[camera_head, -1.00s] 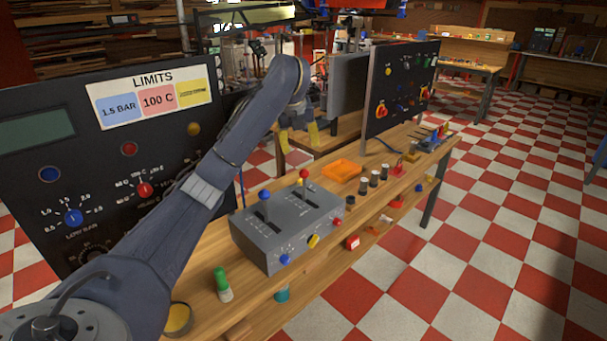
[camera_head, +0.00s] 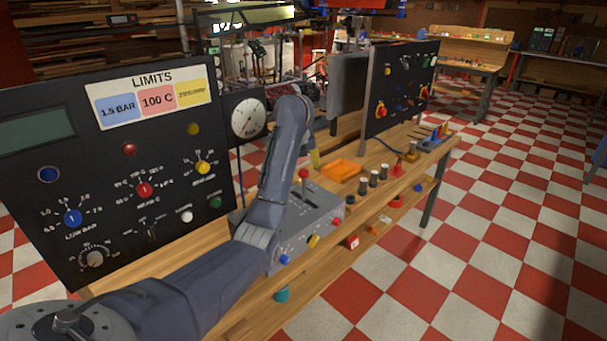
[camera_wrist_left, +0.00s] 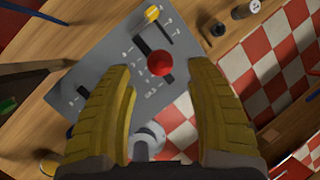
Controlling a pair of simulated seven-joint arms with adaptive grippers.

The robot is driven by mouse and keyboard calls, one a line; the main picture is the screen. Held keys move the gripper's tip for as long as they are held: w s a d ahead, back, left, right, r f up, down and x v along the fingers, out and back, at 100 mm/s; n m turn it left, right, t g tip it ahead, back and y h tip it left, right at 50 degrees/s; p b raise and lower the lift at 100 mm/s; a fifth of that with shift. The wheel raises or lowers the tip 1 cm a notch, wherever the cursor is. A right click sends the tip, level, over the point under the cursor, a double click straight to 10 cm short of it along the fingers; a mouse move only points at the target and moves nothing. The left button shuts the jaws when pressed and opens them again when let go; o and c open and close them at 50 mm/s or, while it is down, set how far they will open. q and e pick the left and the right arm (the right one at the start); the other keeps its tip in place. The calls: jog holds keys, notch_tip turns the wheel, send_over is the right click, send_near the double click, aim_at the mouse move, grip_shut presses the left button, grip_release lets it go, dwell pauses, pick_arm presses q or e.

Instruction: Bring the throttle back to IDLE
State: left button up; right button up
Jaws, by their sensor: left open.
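A grey lever box (camera_head: 322,210) stands on the wooden bench, with slots and lettering on its top. In the left wrist view the red knob (camera_wrist_left: 160,63) stands in a dark slot, and a yellow knob (camera_wrist_left: 152,13) sits at another slot. The lettering is too small to read, so I cannot tell which lever is the throttle. My left gripper (camera_wrist_left: 159,69) is open, its yellow fingers either side of the red knob in the picture; contact cannot be told. One finger shows in the head view (camera_head: 315,158).
A black panel (camera_head: 100,180) with knobs and a LIMITS sign stands at the left; a gauge (camera_head: 248,117) is behind my arm. An orange tray (camera_head: 341,170) and several dark cylinders (camera_head: 373,178) lie beyond the box. The checkered floor at the right is clear.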

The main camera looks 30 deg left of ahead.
aim_at(303, 170)
pick_arm(q)
jog(key=shift+x, duration=2.5)
jog(key=shift+c, duration=0.2)
jog(key=shift+r, duration=0.1)
grip_shut()
